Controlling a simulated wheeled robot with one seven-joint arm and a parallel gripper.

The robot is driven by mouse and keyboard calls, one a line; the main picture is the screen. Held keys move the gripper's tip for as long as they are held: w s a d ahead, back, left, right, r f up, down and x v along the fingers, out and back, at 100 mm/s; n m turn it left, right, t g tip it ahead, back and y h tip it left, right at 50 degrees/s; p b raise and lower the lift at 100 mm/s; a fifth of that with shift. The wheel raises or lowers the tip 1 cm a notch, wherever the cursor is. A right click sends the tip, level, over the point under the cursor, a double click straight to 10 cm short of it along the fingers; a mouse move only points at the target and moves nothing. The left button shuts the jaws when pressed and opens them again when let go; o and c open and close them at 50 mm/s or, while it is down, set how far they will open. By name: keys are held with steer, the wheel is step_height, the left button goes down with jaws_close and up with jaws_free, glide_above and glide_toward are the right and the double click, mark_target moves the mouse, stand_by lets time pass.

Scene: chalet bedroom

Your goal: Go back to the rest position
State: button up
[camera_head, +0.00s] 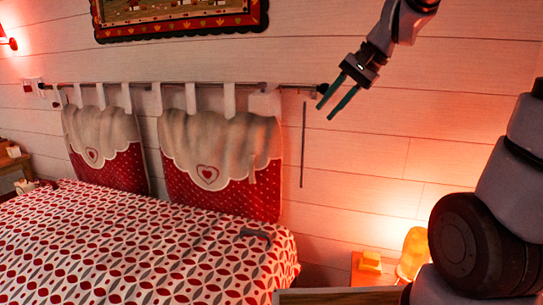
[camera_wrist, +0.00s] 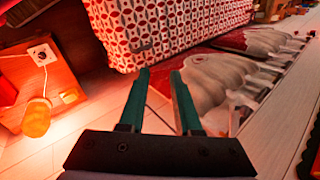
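My gripper (camera_head: 338,100) is raised at the upper right of the head view, in front of the white plank wall, with its two green fingers pointing down and left. The fingers are apart, with nothing between them. In the wrist view my gripper (camera_wrist: 160,78) also shows open and empty, with the bed beyond its fingertips. A dark grey object (camera_head: 255,234) lies on the bed's patterned cover near its right edge; it also shows in the wrist view (camera_wrist: 142,46), small and unclear.
The bed (camera_head: 130,250) fills the lower left. Two red and white cushions (camera_head: 222,165) hang from a rod (camera_head: 290,87) on the wall. A lit lamp (camera_head: 413,250) and a yellow block (camera_head: 371,258) are on a wooden nightstand at lower right. A framed picture (camera_head: 180,30) hangs above.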

steer(key=s+d+r+n+t+h, duration=0.2)
steer(key=s+d+r+t+h, duration=0.1)
steer(key=s+d, duration=0.7)
steer(key=shift+s+d+t+h, duration=0.35)
steer(key=shift+s+t+h, duration=0.25)
steer(key=shift+s+h, duration=0.25)
